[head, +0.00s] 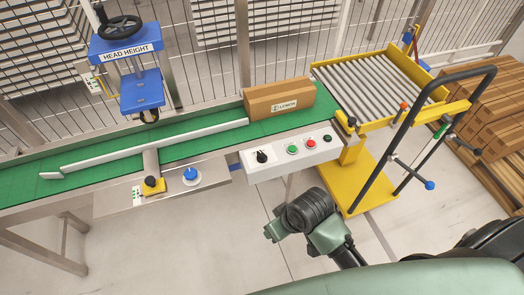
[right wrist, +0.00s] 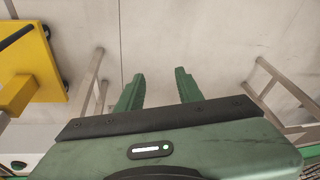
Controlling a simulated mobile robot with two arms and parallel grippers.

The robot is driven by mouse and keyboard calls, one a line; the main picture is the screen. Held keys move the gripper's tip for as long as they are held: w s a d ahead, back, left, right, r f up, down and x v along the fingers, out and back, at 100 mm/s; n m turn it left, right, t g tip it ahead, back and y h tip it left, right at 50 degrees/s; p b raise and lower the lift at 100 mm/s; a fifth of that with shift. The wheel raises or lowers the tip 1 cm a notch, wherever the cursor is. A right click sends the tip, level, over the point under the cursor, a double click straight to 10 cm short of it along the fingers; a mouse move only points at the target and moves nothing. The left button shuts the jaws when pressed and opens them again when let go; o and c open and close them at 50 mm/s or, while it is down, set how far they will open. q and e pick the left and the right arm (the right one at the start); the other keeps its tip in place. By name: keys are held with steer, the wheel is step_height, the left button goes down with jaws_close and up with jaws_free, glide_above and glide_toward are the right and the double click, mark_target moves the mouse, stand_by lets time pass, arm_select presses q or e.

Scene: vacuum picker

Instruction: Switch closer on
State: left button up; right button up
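A white control panel (head: 290,154) is fixed along the near edge of the conveyor. It carries a black rotary switch (head: 261,157), a green button (head: 293,149), a red button (head: 311,144) and a dark button (head: 327,138). Which control belongs to the closer cannot be told. My right gripper (head: 269,235) is below and in front of the panel, apart from it. In the right wrist view its two green fingers (right wrist: 158,85) are spread with nothing between them. My left gripper is out of view.
A cardboard box (head: 279,97) lies on the green conveyor belt (head: 108,148). A blue hand-wheel column (head: 128,62) stands behind it. A blue knob (head: 191,175) and a yellow-based knob (head: 152,185) sit left of the panel. A yellow roller trolley (head: 371,181) stands right.

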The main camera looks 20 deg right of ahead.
steer(key=w+a+r+n+g, duration=0.1)
steer(key=w+a+r+n, duration=0.1)
steer(key=w+a, duration=0.3)
step_height(320, 180, up, 8)
steer(key=g+h, duration=0.2)
glide_above(262, 154)
steer(key=shift+m, duration=0.3)
steer(key=shift+w+d+f, duration=0.1)
step_height(262, 154, down, 7)
steer(key=shift+f, duration=0.2)
jaws_close()
